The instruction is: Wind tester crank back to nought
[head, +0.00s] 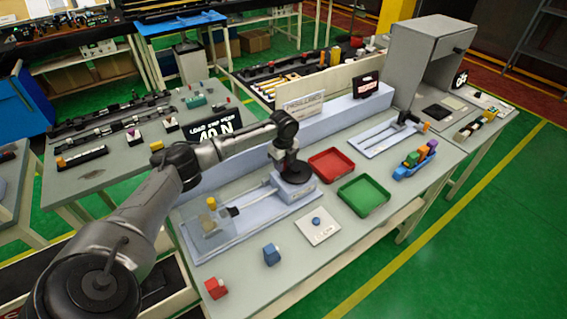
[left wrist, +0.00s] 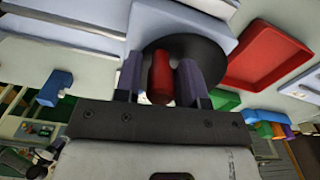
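The tester (head: 265,203) is a pale blue bench unit with a rail and a raised block at its right end. Its crank is a black disc (head: 301,172) on that block, also seen in the left wrist view (left wrist: 208,50). A red crank knob (left wrist: 160,78) stands on the disc. My left gripper (head: 287,160) points down over the crank, and its fingers (left wrist: 160,85) lie on both sides of the knob. Whether they press on it is unclear. A dark display (head: 215,129) behind the arm reads 40 N, its upper line partly legible. My right gripper is out of view.
A red tray (head: 331,164) and a green tray (head: 363,196) lie right of the crank. A white pad with a blue button (head: 316,221), a blue block (head: 271,254) and a red block (head: 215,288) sit along the front. A second fixture (head: 385,139) stands farther right.

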